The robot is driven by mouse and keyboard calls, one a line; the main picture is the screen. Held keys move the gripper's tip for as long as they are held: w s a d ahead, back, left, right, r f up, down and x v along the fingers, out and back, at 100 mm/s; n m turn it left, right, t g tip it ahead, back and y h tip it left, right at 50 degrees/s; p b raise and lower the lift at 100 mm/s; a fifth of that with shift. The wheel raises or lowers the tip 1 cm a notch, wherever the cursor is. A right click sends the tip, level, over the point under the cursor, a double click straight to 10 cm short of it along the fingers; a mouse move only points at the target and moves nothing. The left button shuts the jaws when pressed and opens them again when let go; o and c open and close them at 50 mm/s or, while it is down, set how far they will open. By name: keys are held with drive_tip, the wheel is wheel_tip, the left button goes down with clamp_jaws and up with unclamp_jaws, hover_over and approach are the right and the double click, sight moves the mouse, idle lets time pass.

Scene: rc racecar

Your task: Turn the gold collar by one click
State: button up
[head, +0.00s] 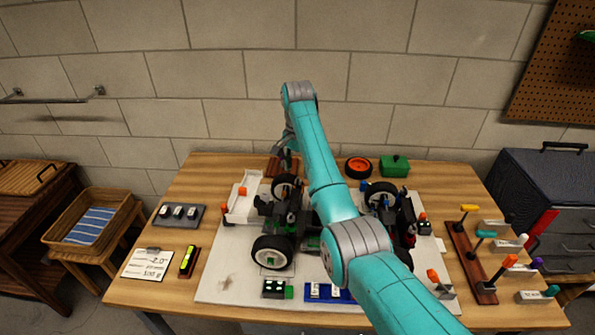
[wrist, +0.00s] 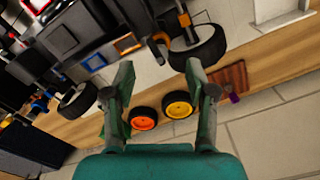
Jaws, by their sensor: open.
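The RC car chassis (head: 312,240) stands on a white board, partly hidden by my arm. In the wrist view, a small gold ring (wrist: 184,19) sits on an upright strut beside a black tyre (wrist: 197,48); it looks like the gold collar. An orange part (wrist: 160,39) is close to it. In the head view the collar is too small to make out. My gripper (wrist: 160,75) is open and empty. Its fingers are apart, and the ring shows beyond them, not between them. In the head view my gripper (head: 287,146) is above the car's back left wheel (head: 287,186).
Loose orange (wrist: 145,118) and yellow (wrist: 177,104) wheels lie on the table near the wall, beside a green box (head: 394,166). Tools with coloured handles stand in a wooden rack (head: 467,262) at right. A clipboard (head: 147,264) lies at left.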

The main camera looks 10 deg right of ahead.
sight(298, 178)
wheel_tip(298, 178, up, 3)
drive_tip(key=n, duration=0.5)
drive_tip(key=shift+w+d, duration=0.15)
drive_tip(key=shift+r+n, duration=0.1)
drive_tip(key=shift+n, duration=0.3)
wheel_tip(298, 178, down, 11)
drive_tip(key=shift+r, duration=0.15)
